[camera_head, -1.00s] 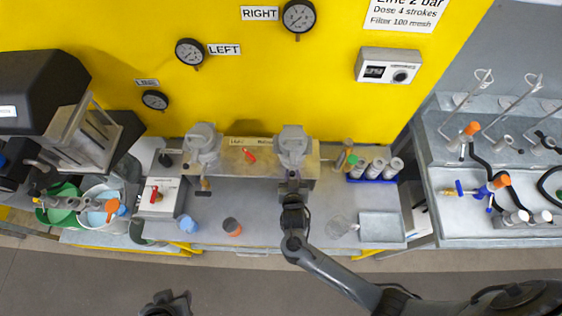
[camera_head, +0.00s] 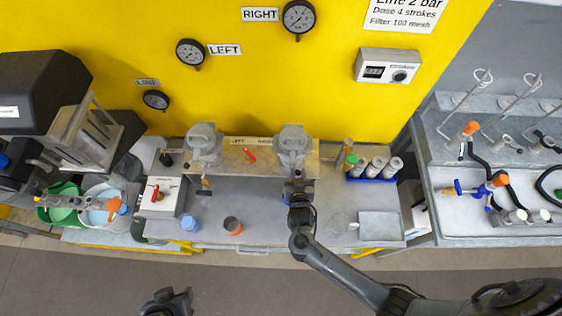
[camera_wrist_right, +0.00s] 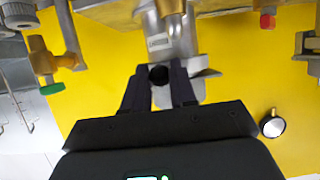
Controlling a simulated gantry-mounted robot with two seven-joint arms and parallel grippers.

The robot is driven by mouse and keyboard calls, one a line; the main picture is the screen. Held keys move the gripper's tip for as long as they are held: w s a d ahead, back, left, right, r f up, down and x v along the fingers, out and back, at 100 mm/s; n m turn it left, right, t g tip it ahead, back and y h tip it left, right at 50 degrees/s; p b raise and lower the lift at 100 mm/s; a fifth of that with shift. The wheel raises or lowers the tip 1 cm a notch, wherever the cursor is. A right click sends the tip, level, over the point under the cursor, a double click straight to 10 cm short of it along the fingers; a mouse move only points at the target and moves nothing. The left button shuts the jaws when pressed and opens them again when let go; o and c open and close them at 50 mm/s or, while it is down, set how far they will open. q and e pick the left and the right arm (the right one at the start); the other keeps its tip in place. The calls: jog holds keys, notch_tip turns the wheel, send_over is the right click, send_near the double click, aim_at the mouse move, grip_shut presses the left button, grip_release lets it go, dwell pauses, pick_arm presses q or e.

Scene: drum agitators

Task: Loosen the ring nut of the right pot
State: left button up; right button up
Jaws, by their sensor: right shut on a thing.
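The right pot (camera_head: 293,145) is a grey metal body on the bench below the yellow panel, with the left pot (camera_head: 204,146) beside it. My right gripper (camera_head: 297,183) is at the front of the right pot, just below its body. In the right wrist view my gripper (camera_wrist_right: 160,78) is shut on the grey ring nut (camera_wrist_right: 203,75), whose lugs stick out beside the fingers. A dark round end shows between the fingers, and the fingers hide part of the nut. My left gripper (camera_head: 167,300) is low at the bottom edge, away from the bench, its jaws unclear.
A blue rack of grey cylinders (camera_head: 374,170) and a shallow tray (camera_head: 381,226) stand right of my right arm. Bench space between the cups and right arm is clear.

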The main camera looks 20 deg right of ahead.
jog(key=shift+s+d, duration=0.2)
jog(key=shift+d, duration=0.8)
jog(key=shift+o, duration=0.3)
jog(key=shift+d+p, duration=0.4)
jog(key=shift+d, duration=0.6)
jog(key=o, duration=1.1)
jog(key=shift+d, duration=0.2)
jog(key=shift+c, duration=0.2)
jog(key=o, duration=0.4)
jog(key=shift+a, duration=0.15)
jog(key=shift+o, duration=0.2)
jog(key=shift+a, duration=0.15)
